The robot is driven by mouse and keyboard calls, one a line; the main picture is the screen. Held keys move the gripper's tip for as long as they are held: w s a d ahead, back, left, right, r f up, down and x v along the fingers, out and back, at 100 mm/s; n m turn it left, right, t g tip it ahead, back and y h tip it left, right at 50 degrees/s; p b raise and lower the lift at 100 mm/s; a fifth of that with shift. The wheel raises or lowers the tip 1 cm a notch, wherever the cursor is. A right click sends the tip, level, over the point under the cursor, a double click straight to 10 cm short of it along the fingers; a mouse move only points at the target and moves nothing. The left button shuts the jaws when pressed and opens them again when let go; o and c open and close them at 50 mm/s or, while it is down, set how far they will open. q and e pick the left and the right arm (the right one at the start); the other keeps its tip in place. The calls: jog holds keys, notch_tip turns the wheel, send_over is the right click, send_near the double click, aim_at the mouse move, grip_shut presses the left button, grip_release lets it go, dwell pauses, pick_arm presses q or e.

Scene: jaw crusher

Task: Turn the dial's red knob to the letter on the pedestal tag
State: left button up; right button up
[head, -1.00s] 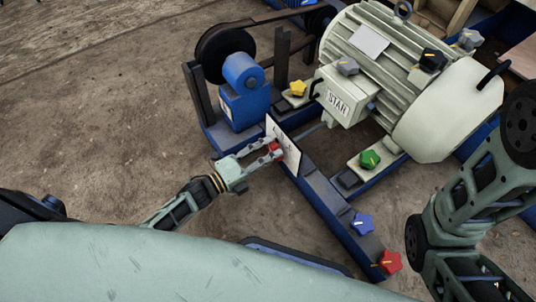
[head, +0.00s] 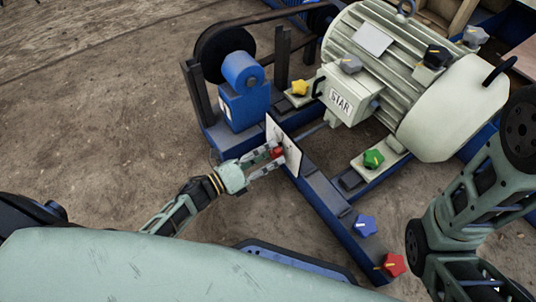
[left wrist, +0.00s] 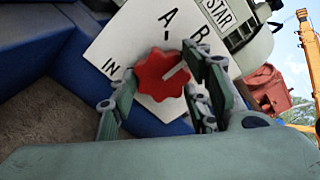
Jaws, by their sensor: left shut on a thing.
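The red scalloped knob (left wrist: 162,76) sits on the white dial plate (left wrist: 124,42) in the left wrist view. Its pale pointer line slants up and right, towards the B side. The letters A and B and the marking IN show on the plate; its lower right is hidden by fingers. My left gripper (left wrist: 168,74) is shut on the knob, with fingers on both sides. In the head view, the left gripper (head: 273,156) reaches the knob (head: 279,153) on the plate (head: 288,138). A small pale tag (head: 224,110) shows on the blue pedestal (head: 243,100); its letter is unreadable. My right gripper is out of view.
A large motor (head: 385,65) with a STAR box (head: 342,104) stands behind the dial. Bare ground (head: 110,120) lies left.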

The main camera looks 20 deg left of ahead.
pick_arm(q)
jog(key=shift+w+a+f, duration=0.1)
jog(key=shift+a, duration=0.05)
jog(key=o, duration=1.1)
jog(key=v, duration=1.2)
